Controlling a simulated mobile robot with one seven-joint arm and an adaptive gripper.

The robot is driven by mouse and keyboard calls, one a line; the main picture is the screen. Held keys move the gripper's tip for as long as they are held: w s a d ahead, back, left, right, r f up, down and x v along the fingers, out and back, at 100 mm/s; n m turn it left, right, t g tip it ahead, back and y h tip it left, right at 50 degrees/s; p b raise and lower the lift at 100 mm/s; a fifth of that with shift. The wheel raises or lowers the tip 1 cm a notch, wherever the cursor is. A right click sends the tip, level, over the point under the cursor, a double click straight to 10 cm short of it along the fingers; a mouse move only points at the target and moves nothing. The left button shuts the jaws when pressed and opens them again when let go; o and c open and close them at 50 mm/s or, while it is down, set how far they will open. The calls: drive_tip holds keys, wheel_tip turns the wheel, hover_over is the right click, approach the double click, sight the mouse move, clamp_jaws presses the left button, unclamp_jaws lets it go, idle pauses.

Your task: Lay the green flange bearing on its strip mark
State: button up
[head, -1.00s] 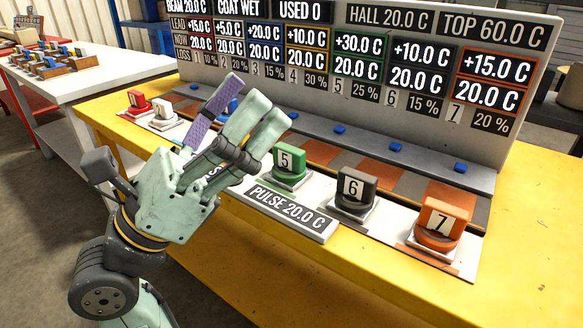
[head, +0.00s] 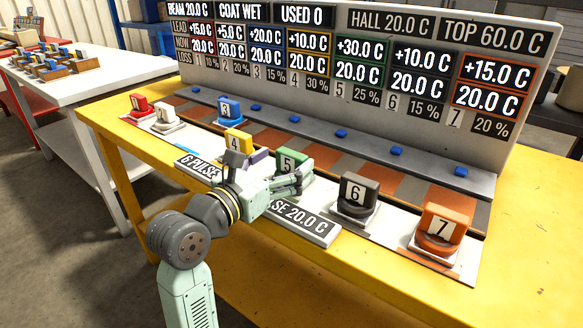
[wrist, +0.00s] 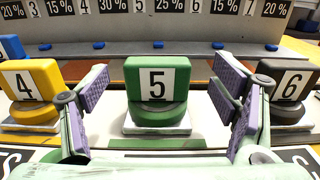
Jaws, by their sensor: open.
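The green flange bearing (head: 290,163), labelled 5, stands upright on a pale square seat in the front row. It is in the middle of the wrist view (wrist: 157,90). My gripper (wrist: 160,86) is open, with one purple-padded finger at each side of the bearing and a gap on both sides. In the head view my gripper (head: 290,182) is low in front of the bearing and partly hides it. Behind the row runs a dark strip with brown-orange patches (head: 374,173). I cannot tell which patch is the green bearing's mark.
The yellow bearing (head: 238,142) and black bearing (head: 354,194) flank the green one. The orange bearing (head: 438,226) is at right, red and white ones at left. The blue bearing (head: 229,109) stands farther back by the grey ledge (head: 400,160). A display board (head: 400,20) rises behind.

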sight(287, 158)
drive_tip(key=x, duration=0.3)
drive_tip(key=shift+w+p, duration=0.3)
drive_tip(key=shift+p, duration=0.05)
drive_tip(key=shift+f, duration=0.1)
drive_tip(key=c, duration=1.8)
